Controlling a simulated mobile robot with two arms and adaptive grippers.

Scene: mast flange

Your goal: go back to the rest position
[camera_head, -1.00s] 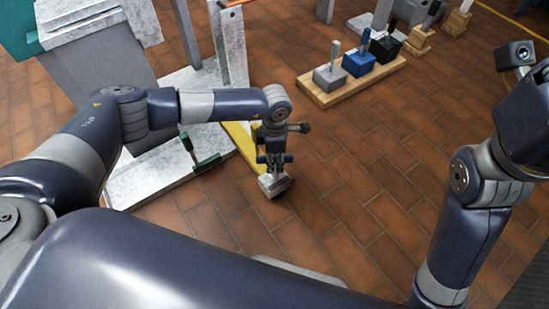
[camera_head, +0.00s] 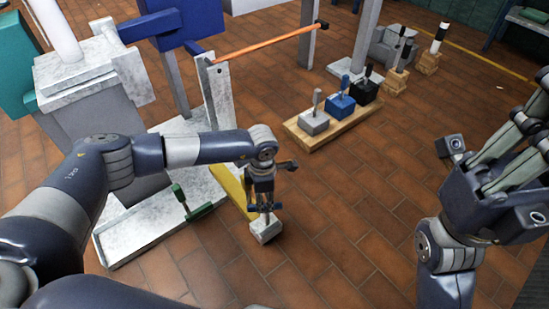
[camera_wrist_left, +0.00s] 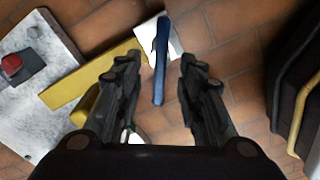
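My left gripper (camera_head: 263,207) points down at the middle of the head view, beside the yellow bar (camera_head: 232,187). In the left wrist view its two fingers (camera_wrist_left: 160,90) stand apart, with gaps on both sides of a slim blue handle (camera_wrist_left: 161,60). A pale block (camera_head: 266,230) is directly below the gripper; it also shows in the wrist view (camera_wrist_left: 151,29). I cannot tell whether the block rests on something. My right gripper (camera_head: 530,135) is raised at the right edge, its fingers spread and seemingly empty.
A wooden board (camera_head: 320,137) carries grey, blue and black blocks with handles. A speckled pale base plate (camera_head: 140,229) with a green clamp (camera_head: 190,205) lies left of the left gripper. An orange bar (camera_head: 265,43) spans two posts behind. Tiled floor (camera_head: 340,210) is clear between the arms.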

